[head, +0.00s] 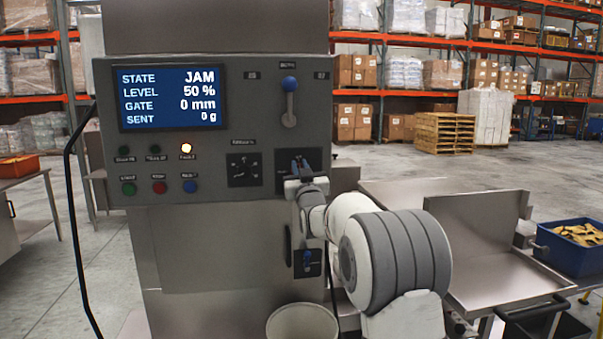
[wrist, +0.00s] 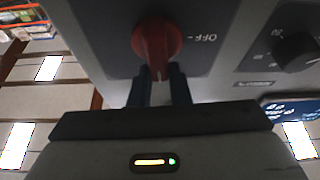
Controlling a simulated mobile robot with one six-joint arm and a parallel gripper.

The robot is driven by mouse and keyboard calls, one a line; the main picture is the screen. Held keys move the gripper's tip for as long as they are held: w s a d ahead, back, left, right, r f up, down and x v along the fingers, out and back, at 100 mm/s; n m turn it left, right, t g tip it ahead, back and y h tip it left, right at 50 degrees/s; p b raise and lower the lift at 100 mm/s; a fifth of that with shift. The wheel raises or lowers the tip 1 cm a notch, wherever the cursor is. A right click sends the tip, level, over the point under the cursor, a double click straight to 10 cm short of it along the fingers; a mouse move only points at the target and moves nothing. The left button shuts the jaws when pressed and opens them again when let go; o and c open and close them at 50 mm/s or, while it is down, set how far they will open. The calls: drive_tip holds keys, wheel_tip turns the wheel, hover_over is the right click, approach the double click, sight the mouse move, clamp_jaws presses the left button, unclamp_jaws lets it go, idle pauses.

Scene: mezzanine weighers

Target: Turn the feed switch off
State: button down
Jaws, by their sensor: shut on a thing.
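A red rotary switch (wrist: 157,40) sits on a dark plate (wrist: 205,58) on the machine's front, shown upside down in the wrist view. Its narrow handle points down in that picture, towards my gripper, and the OFF marking lies to its right. My gripper (wrist: 159,92) has a finger on each side of the handle and is shut on it. In the head view my gripper (head: 303,165) is at the dark plate (head: 314,157) right of the dial, and hides the red knob. The display (head: 170,97) reads STATE JAM, LEVEL 50 %, GATE 0 mm, SENT 0 g.
A lever with a blue ball (head: 289,84) stands above my gripper, and a small blue switch (head: 307,259) below. A black dial (head: 244,167) and green, red and blue buttons (head: 159,187) are to the left. An amber lamp (head: 186,148) is lit.

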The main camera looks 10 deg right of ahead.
drive_tip(key=n+g+y+b, duration=0.1)
drive_tip(key=n+y, duration=0.1)
drive_tip(key=n, duration=0.3)
drive_tip(key=a+f+n+g+y+b, duration=0.1)
drive_tip(key=n+y, duration=0.1)
drive_tip(key=n, duration=0.3)
drive_tip(key=n+g+y+b, duration=0.1)
drive_tip(key=n+g+y, duration=0.1)
drive_tip(key=n, duration=0.4)
drive_tip(key=shift+a+f, duration=0.2)
drive_tip(key=shift+f, duration=0.05)
drive_tip(key=n+g+p, duration=0.1)
drive_tip(key=n, duration=0.1)
drive_tip(key=n+g+p, duration=0.1)
drive_tip(key=n, duration=0.1)
drive_tip(key=shift+a+f+n, duration=0.1)
drive_tip(key=shift+f+n, duration=0.3)
drive_tip(key=shift+p, duration=0.3)
drive_tip(key=c, duration=1.4)
unclamp_jaws()
drive_tip(key=shift+o, duration=0.2)
drive_tip(key=b+v, duration=0.1)
drive_tip(key=v, duration=0.6)
drive_tip(key=shift+s, duration=0.3)
